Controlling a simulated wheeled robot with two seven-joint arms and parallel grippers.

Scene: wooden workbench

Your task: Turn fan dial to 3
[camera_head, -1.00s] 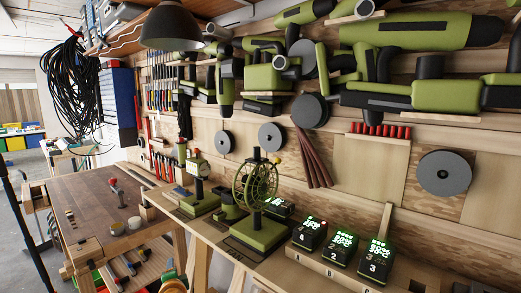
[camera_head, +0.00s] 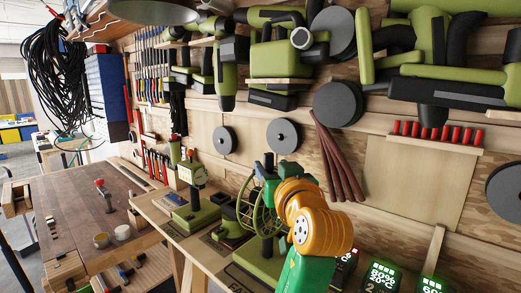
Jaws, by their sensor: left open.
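The fan (camera_head: 258,212) is a green desk fan with a round wire cage and a dark knob-like top. It stands upright on a green base on the bench. My left arm, with an orange wrist and green link, rises from the bottom in front of the fan's right side. My left gripper (camera_head: 271,186) is at the fan's upper right, mostly hidden by the wrist, and open. I cannot tell whether it touches the fan. The dial and its setting cannot be made out. My right gripper is not in view.
Battery chargers with lit green displays (camera_head: 380,276) stand to the right of my arm. A green tool stand (camera_head: 194,205) is left of the fan. Power tools and grey discs (camera_head: 284,136) hang on the wall behind. A wooden worktable (camera_head: 95,215) is at left.

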